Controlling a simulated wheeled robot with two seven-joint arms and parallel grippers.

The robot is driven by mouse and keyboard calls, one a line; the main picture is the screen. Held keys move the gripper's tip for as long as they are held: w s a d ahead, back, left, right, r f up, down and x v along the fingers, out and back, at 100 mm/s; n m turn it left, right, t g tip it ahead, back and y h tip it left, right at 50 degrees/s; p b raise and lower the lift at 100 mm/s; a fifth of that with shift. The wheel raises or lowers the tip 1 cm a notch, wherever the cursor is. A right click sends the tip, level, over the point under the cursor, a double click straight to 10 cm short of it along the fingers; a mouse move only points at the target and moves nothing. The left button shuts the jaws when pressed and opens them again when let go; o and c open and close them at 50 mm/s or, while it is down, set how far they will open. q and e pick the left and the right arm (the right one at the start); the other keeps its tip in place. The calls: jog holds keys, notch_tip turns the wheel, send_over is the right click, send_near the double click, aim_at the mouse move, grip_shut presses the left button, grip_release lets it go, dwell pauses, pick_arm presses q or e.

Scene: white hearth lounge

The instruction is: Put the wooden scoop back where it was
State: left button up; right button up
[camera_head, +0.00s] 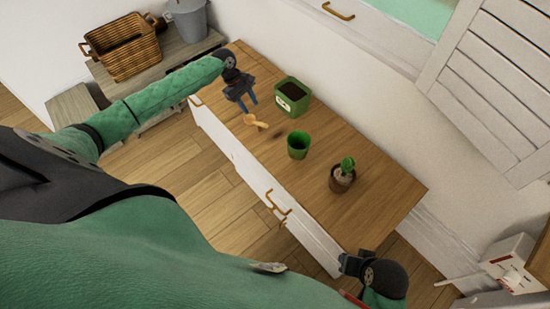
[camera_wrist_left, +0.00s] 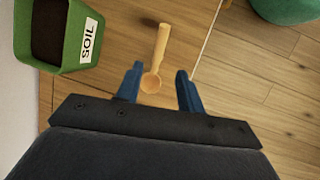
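The wooden scoop (camera_head: 254,120) lies on the wooden cabinet top (camera_head: 320,140), just beyond my left gripper's fingertips and in front of the green soil box (camera_head: 291,97). In the left wrist view, the scoop (camera_wrist_left: 158,58) has its bowl between the blue fingertips and its handle pointing away. My left gripper (camera_head: 249,108) is open, with a clear gap between its fingers (camera_wrist_left: 157,84); nothing is seen held in it. The soil box (camera_wrist_left: 60,30) is labelled SOIL and holds dark soil. My right gripper (camera_head: 350,263) is at the cabinet's near right corner; its fingers are not clearly seen.
A green pot (camera_head: 298,145) and a potted cactus (camera_head: 342,176) stand on the cabinet top. A wicker basket (camera_head: 126,50) and grey bucket (camera_head: 187,18) stand on a low shelf at the back left. A white box (camera_head: 508,262) is at the lower right.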

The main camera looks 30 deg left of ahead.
pick_arm(q)
jog(key=s+d+f+m, duration=0.5)
jog(key=s+d, duration=0.4)
jog(key=d, duration=0.3)
jog(key=s+d+f+m, duration=0.45)
jog(key=s+d, duration=0.35)
jog(key=d, duration=0.3)
jog(key=s+d+r+m+t, duration=0.15)
jog(key=s+d+m, duration=0.25)
jog(key=s+d, duration=0.6)
jog(key=s+d+r+m+t+y, duration=0.1)
jog(key=s+r+m, duration=0.2)
jog(key=s+r, duration=0.4)
jog(key=s, duration=0.2)
jog(key=shift+s+m+y, duration=0.35)
jog(key=shift+y, duration=0.05)
jog(key=shift+r, duration=0.1)
